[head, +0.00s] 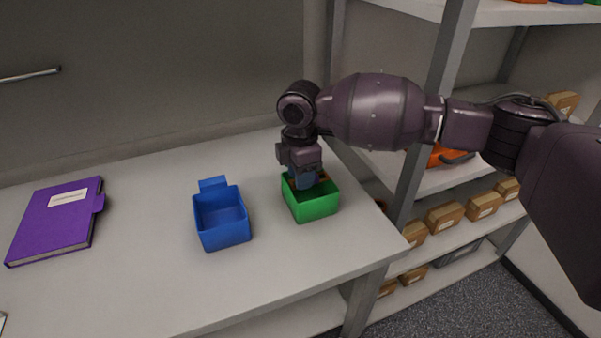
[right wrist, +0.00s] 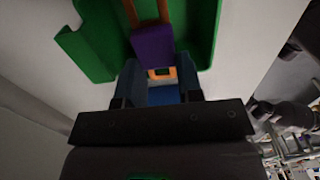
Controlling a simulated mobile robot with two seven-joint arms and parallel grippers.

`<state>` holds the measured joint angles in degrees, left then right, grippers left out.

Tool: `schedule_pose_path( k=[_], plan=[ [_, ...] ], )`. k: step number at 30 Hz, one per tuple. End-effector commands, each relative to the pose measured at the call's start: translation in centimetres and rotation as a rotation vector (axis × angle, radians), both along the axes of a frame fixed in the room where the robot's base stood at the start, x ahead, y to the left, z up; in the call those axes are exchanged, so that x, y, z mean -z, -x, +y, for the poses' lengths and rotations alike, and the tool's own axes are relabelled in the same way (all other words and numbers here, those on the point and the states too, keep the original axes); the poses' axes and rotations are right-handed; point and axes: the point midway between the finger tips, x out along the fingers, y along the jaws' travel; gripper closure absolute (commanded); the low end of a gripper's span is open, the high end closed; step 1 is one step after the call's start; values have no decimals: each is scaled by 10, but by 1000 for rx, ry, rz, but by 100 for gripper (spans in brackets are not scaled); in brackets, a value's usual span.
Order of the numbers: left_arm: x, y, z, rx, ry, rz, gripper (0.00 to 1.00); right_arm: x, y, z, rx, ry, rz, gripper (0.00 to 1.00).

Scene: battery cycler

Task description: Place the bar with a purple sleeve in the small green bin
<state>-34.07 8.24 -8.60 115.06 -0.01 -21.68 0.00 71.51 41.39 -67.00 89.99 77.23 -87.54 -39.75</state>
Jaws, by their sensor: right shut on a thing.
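The small green bin (head: 315,206) stands on the bench near its right edge. My right gripper (head: 306,181) reaches down into the bin's opening from above. In the right wrist view my right gripper (right wrist: 156,66) is shut on the bar with a purple sleeve (right wrist: 153,45). The purple sleeve and orange parts of the bar show at and beyond the fingertips, in front of the green bin (right wrist: 204,25). I cannot tell whether the bar touches the bin floor. In the head view the gripper and bin wall mostly hide the bar. My left gripper is not in view.
A blue bin (head: 223,231) stands left of the green one, with a gap between them. A purple binder (head: 57,222) lies at the far left. A shelf post (head: 425,125) and shelves with several brown boxes (head: 445,217) stand at the right.

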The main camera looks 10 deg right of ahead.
Motion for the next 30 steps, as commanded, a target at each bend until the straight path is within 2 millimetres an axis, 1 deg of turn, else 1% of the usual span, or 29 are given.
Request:
schedule_pose_path(
  k=[15, 16, 18, 21, 30],
  plan=[
    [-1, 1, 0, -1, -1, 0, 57, 11, 0, 0, -1, 0, 0, 91],
    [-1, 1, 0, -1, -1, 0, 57, 11, 0, 0, 0, 0, 1, 65],
    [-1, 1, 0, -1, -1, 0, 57, 11, 0, 0, 0, 0, 1, 54],
    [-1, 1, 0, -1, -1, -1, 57, 11, 0, 0, 0, 0, 1, 41],
    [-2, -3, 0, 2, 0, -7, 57, 9, 0, 0, 0, 0, 0, 41]
  ],
)
